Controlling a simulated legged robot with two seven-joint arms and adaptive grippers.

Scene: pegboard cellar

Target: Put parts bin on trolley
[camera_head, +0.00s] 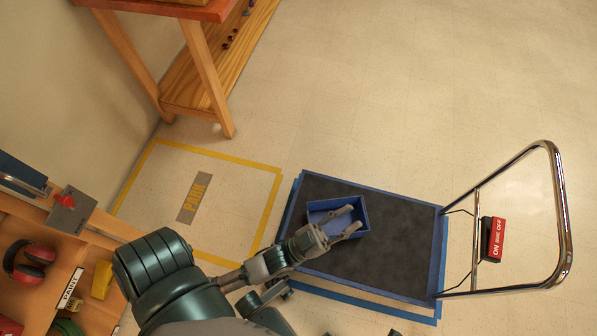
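The blue open-topped parts bin (361,209) is over the dark deck of the trolley (395,235), near its left end, and looks to rest on it. The trolley is a flat platform with a blue rim and a chrome push handle at the right. My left gripper (352,220) is at the bin, its two grey fingers spread apart over the bin's right half. The fingers and wrist hide part of the bin's near side, and no clear grip on a wall shows.
A yellow-taped floor square (270,207) marked PARK lies left of the trolley. A wooden table (205,75) with a low shelf stands at the upper left. A bench with red ear defenders (30,262) is at the lower left. Open floor lies behind the trolley.

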